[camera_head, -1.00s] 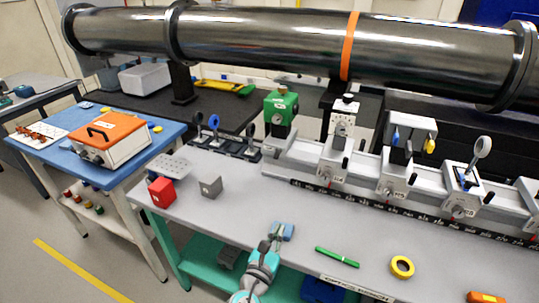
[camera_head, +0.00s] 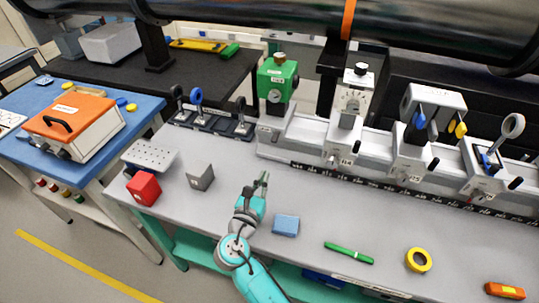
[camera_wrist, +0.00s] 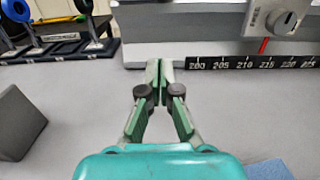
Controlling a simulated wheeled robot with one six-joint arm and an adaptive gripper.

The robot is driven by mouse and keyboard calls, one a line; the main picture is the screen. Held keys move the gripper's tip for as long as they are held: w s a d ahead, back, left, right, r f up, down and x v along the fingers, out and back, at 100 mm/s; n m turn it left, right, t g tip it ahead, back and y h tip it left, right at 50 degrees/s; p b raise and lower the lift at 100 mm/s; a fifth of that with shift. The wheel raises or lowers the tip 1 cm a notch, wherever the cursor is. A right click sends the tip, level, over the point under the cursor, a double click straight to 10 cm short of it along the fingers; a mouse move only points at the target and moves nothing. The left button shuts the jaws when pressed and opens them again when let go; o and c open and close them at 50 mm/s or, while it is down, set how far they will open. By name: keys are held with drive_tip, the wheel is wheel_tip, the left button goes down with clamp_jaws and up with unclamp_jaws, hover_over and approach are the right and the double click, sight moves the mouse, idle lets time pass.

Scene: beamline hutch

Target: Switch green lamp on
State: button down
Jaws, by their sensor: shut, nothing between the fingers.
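The green lamp (camera_head: 277,80) is a green box with a brass knob on top and a round opening in front. It stands at the left end of the grey rail on the bench. Whether it is lit cannot be told. My gripper (camera_head: 264,178) is over the bench top, in front of and below the lamp, clearly apart from it. In the wrist view my gripper (camera_wrist: 159,66) has its fingertips together with nothing between them, pointing toward the rail's front face. The lamp is not in the wrist view.
The rail (camera_head: 300,135) carries several mounts, including a white one with a dial (camera_head: 350,105). A lens rack (camera_head: 215,122) stands left of the lamp. A grey block (camera_head: 200,177), red cube (camera_head: 144,188), blue block (camera_head: 286,225), green pen (camera_head: 348,252) and yellow tape (camera_head: 418,260) lie on the bench.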

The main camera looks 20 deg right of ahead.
sight(275, 137)
drive_tip(key=x, duration=1)
drive_tip(key=shift+d, duration=0.1)
drive_tip(key=shift+s+a+r, duration=0.15)
drive_tip(key=shift+s+r, duration=0.1)
drive_tip(key=shift+r, duration=0.35)
drive_tip(key=shift+s+a+r, duration=0.2)
drive_tip(key=shift+s+r, duration=0.05)
drive_tip(key=shift+r, duration=0.4)
drive_tip(key=shift+s+a+r, duration=0.15)
drive_tip(key=shift+s+r, duration=0.05)
drive_tip(key=shift+r, duration=0.4)
